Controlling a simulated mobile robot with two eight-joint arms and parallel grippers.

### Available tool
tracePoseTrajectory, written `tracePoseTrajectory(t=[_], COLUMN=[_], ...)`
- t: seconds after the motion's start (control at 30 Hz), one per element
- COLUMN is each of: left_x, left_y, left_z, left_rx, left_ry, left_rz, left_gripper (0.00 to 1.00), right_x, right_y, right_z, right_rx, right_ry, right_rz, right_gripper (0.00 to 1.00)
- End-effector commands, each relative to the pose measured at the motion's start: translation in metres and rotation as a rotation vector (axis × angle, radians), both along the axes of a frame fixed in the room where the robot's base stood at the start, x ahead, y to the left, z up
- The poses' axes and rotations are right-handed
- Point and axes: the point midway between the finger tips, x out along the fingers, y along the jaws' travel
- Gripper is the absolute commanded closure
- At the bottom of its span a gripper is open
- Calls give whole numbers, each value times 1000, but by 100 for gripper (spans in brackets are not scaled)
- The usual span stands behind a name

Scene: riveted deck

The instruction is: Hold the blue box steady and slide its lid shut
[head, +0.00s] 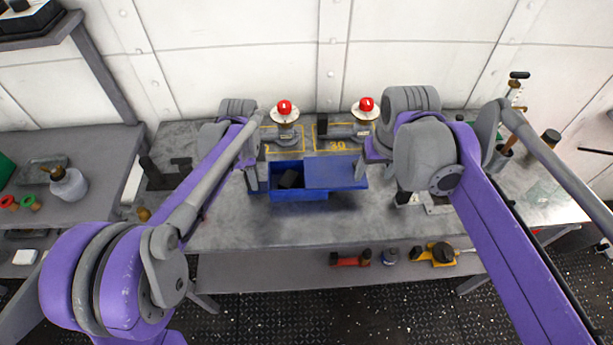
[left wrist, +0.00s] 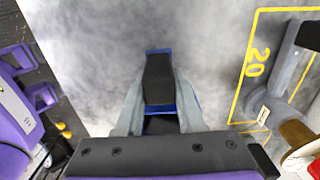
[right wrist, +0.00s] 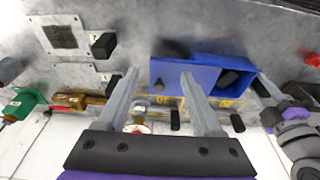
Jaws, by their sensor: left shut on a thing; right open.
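The blue box (head: 290,195) stands on the grey workbench. Its blue lid (head: 337,172) covers the right part, and the left part is open with a dark block (head: 291,179) inside. The box (right wrist: 222,62) and lid (right wrist: 168,75) also show in the right wrist view. My left gripper (head: 257,180) is shut on the box's left end; in the left wrist view a dark piece with blue edges (left wrist: 159,80) sits between its fingers. My right gripper (head: 362,170) is open at the lid's right end. In the right wrist view its fingers (right wrist: 158,85) spread around the lid's outer edge; contact is unclear.
Two red-domed devices (head: 285,108) (head: 366,105) stand behind the box near yellow floor markings (head: 337,146). A dark stand (head: 165,175) is to the left. Tools (head: 350,259) lie on a lower front shelf. The bench in front of the box is clear.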

Motion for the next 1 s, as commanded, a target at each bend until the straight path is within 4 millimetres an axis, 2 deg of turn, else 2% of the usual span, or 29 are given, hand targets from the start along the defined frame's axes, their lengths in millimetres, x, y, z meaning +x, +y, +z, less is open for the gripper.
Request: tracePoseTrajectory(t=[0.03, 0.2, 0.4, 0.67, 0.77, 1.0], left_x=[0, 0, 0, 0, 0, 0], left_y=[0, 0, 0, 0, 0, 0], left_z=[0, 0, 0, 0, 0, 0], left_rx=[0, 0, 0, 0, 0, 0], left_ry=[0, 0, 0, 0, 0, 0], left_rz=[0, 0, 0, 0, 0, 0], left_gripper=[100, 100, 100, 100, 100, 100], right_x=[17, 60, 92, 104, 105, 104], right_y=[1, 3, 5, 6, 6, 6], right_z=[8, 25, 34, 32, 23, -10], right_rx=[0, -1, -2, -3, -3, -3], right_ry=[25, 111, 186, 218, 218, 217], right_rz=[0, 0, 0, 0, 0, 0], right_gripper=[32, 32, 32, 32, 32, 32])
